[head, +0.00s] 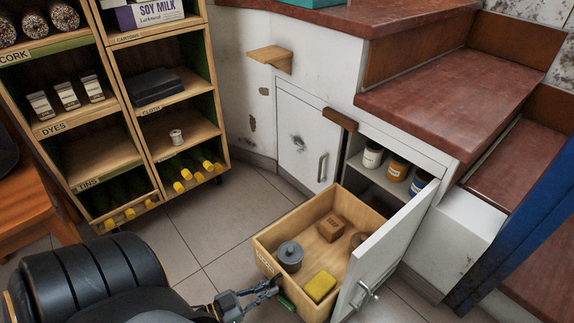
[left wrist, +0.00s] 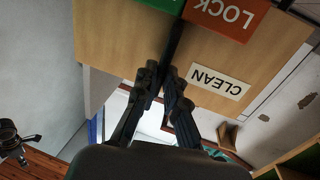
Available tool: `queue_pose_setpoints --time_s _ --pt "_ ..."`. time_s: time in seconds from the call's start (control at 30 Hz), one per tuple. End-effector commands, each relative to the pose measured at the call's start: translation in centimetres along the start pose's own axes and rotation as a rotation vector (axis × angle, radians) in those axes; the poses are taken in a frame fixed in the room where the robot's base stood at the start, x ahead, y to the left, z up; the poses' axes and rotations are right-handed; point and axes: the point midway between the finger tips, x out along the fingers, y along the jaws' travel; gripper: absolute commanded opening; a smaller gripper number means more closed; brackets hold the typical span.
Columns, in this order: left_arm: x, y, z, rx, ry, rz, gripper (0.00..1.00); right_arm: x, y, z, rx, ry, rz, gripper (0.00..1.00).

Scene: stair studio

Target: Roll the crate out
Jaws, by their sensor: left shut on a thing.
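The open wooden crate (head: 265,238) stands on the floor in front of the open lower cabinet. It holds a grey lidded pot (head: 290,256), a yellow sponge (head: 320,286), a brown block (head: 331,229) and a partly hidden brown round thing. My left gripper (head: 272,287) is at the crate's near face. In the left wrist view, my left gripper (left wrist: 162,72) is shut on a dark lever (left wrist: 176,42) on that face. The lever lies between a green label and a red LOCK label (left wrist: 228,16); a CLEAN label (left wrist: 219,80) is beside them.
The white cabinet door (head: 388,252) stands open along the crate's right side and hides part of it. Jars (head: 397,168) stand inside the cabinet. A wheeled shelf (head: 150,125) is at left, red-brown steps (head: 440,90) at right. Tiled floor (head: 215,235) is clear left of the crate.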

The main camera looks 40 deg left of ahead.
Motion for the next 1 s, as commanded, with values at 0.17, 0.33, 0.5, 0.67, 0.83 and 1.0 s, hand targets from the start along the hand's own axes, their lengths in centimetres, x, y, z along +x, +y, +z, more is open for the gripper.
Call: queue_pose_setpoints --time_s 0.17,0.33,0.5,0.67,0.83,1.0 --pt "-3.8 0.8 0.0 -0.002 -0.004 0.000 0.00 -0.2 0.1 0.2 0.003 -0.021 0.007 0.19" --pt "-6.0 1.2 0.0 -0.001 -0.002 0.000 0.00 -0.4 0.1 0.3 0.004 -0.029 0.011 0.19" --pt "-7.2 1.5 0.1 -0.001 -0.002 0.001 0.00 -0.6 0.1 0.3 0.005 -0.036 0.013 0.19" --pt "-7.6 1.5 0.1 0.000 -0.001 0.001 0.00 -0.7 0.1 0.4 0.005 -0.039 0.014 0.19" --pt "-7.6 1.6 0.1 0.000 -0.001 0.001 0.00 -0.7 0.1 0.4 0.006 -0.039 0.014 0.19" --pt "-7.6 1.6 0.1 -0.001 -0.001 0.001 0.18 -0.7 0.1 0.4 0.006 -0.039 0.014 0.19"
